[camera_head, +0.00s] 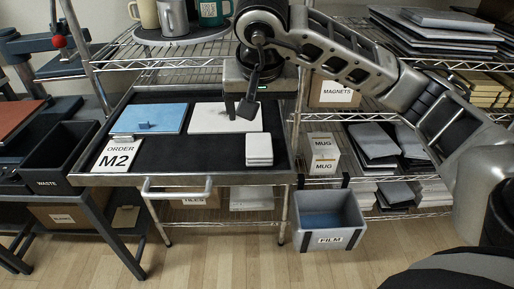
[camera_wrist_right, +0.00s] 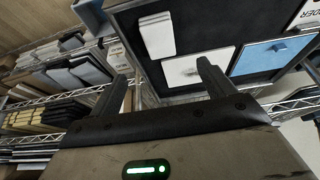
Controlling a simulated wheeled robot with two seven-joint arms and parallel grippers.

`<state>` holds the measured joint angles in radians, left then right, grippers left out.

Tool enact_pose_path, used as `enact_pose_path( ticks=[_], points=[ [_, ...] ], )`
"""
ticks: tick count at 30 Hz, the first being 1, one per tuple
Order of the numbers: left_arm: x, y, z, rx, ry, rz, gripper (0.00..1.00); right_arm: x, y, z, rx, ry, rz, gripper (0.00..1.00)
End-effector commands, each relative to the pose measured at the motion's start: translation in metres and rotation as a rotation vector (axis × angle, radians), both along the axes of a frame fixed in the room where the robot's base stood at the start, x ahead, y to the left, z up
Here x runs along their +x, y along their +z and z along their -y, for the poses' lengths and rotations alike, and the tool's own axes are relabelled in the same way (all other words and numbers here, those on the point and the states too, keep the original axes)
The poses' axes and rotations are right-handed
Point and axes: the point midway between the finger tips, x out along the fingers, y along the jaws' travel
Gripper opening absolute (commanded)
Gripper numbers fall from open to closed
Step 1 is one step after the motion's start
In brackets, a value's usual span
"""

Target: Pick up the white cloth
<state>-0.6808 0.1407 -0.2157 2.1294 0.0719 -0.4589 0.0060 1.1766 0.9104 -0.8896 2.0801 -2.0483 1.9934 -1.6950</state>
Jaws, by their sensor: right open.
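A small white stack (camera_head: 259,150), with layered edges like a folded cloth, lies at the right front of the cart's dark top. A flat white sheet (camera_head: 200,117) lies behind it; I cannot tell for certain which of the two is the cloth. My right gripper (camera_head: 240,111) is open and empty, in front of the white sheet in the head view and hiding part of it. In the right wrist view, the stack (camera_wrist_right: 157,35) and the sheet (camera_wrist_right: 190,70) lie beyond the open fingers (camera_wrist_right: 163,84), apart from them. My left gripper is not in view.
A blue sheet (camera_head: 150,118) with a small blue piece and an order card reading M2 (camera_head: 118,156) lie on the cart (camera_head: 205,165). A metal handle (camera_head: 178,188) juts from its front.

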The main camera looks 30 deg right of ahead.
Motion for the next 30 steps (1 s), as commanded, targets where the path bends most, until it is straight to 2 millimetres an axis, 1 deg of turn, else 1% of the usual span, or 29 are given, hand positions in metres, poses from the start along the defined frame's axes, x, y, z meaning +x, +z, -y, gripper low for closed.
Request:
enact_pose_path(
  ticks=[1, 3, 9, 12, 17, 22, 25, 30],
  points=[
    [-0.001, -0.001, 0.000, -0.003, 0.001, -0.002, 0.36, 0.003, -0.014, 0.002, 0.003, -0.002, -0.008, 0.82],
    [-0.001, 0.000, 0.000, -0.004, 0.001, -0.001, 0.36, 0.008, -0.028, 0.005, 0.003, -0.001, -0.008, 0.82],
    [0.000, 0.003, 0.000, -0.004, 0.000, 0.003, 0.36, 0.021, -0.062, 0.012, 0.006, 0.000, -0.005, 0.82],
    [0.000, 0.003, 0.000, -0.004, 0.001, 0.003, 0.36, 0.025, -0.071, 0.014, 0.006, 0.002, -0.002, 0.82],
    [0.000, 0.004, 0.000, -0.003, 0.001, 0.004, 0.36, 0.028, -0.080, 0.016, 0.007, 0.001, -0.003, 0.82],
    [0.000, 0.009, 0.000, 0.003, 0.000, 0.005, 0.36, 0.034, -0.102, 0.024, 0.007, 0.000, -0.006, 0.82],
    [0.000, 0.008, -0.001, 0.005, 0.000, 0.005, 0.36, 0.039, -0.115, 0.026, 0.007, 0.002, -0.005, 0.82],
    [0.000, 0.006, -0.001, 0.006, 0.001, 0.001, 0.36, 0.043, -0.123, 0.028, 0.006, 0.002, -0.001, 0.82]
  ],
)
